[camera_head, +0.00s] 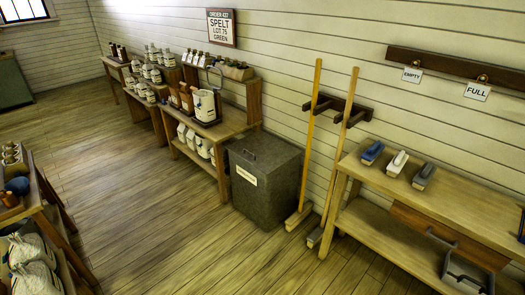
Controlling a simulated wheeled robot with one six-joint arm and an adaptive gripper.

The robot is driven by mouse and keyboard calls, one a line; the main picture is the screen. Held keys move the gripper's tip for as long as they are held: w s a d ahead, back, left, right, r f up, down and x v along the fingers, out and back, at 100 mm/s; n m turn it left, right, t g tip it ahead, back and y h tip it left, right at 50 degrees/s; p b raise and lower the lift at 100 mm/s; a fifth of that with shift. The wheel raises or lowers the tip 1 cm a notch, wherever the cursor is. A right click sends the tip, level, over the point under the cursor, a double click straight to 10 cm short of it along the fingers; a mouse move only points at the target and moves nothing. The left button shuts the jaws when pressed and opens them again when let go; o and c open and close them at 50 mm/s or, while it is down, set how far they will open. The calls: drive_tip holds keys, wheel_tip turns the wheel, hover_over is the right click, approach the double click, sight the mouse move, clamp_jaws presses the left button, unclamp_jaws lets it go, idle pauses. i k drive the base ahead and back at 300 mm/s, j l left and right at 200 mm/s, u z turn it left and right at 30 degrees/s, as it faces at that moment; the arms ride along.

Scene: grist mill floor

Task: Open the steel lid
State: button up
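A dark grey speckled bin (265,190) stands on the floor against the wall, right of the middle of the picture. Its flat grey lid (272,153) lies shut on top, with a small dark handle or catch near its left front edge. I cannot tell from its look whether this lid is the steel one. A pale label is on the bin's front; its writing is too small to read. My gripper is not in view.
Workbenches with sacks and jars (216,133) stand left of the bin. Two long-handled brooms (306,150) lean close to its right. A bench (455,205) with brushes is at right, and a loaded shelf (45,205) at left. A green chest (12,80) stands far left. The middle floor is clear.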

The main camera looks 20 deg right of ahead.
sight(267, 153)
drive_tip(key=i+z, duration=0.1)
drive_tip(key=i, duration=0.6)
drive_tip(key=i+z, duration=0.1)
drive_tip(key=i, duration=0.6)
drive_tip(key=i+j+z, duration=0.1)
drive_tip(key=i, duration=0.55)
drive_tip(key=i+j+z, duration=0.1)
drive_tip(key=i, duration=0.6)
drive_tip(key=j, duration=0.1)
